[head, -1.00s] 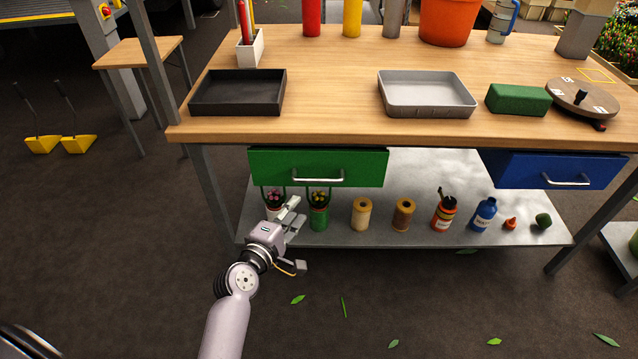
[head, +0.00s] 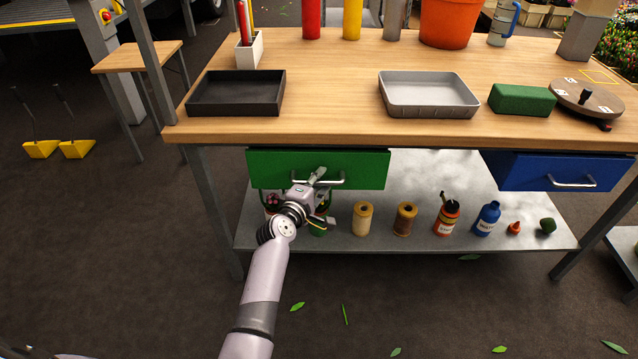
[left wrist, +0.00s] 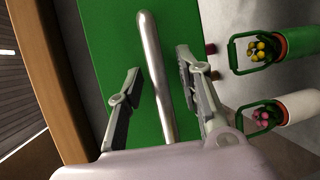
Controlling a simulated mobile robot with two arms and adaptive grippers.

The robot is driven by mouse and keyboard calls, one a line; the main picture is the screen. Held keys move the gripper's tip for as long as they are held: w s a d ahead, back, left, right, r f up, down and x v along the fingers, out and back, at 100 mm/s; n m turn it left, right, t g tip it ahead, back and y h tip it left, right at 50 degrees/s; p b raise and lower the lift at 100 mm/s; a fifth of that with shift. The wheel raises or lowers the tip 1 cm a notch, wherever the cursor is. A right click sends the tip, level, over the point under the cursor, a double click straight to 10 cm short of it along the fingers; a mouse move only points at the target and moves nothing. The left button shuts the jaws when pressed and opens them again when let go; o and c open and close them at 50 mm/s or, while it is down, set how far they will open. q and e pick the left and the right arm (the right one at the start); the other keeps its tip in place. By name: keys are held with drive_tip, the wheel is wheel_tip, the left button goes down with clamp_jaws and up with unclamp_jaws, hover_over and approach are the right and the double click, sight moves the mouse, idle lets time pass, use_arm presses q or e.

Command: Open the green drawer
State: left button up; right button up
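The green drawer (head: 365,170) is under the left part of the wooden workbench and looks closed. Its silver bar handle (head: 334,181) runs across the drawer front. My left gripper (head: 319,178) is at the handle. In the left wrist view, the handle (left wrist: 153,70) passes between the two open fingers of the left gripper (left wrist: 160,85), with a gap on each side. The green drawer front (left wrist: 105,50) lies behind it. My right gripper is in neither view.
A blue drawer (head: 530,170) is at the right under the bench. The lower shelf (head: 380,240) holds spools, bottles and small flower pots below the green drawer. A black tray (head: 237,95) and a grey tray (head: 428,95) stand on the bench top (head: 330,125).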

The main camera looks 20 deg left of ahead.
use_arm(q)
clamp_jaws()
idle(0.4)
idle(0.4)
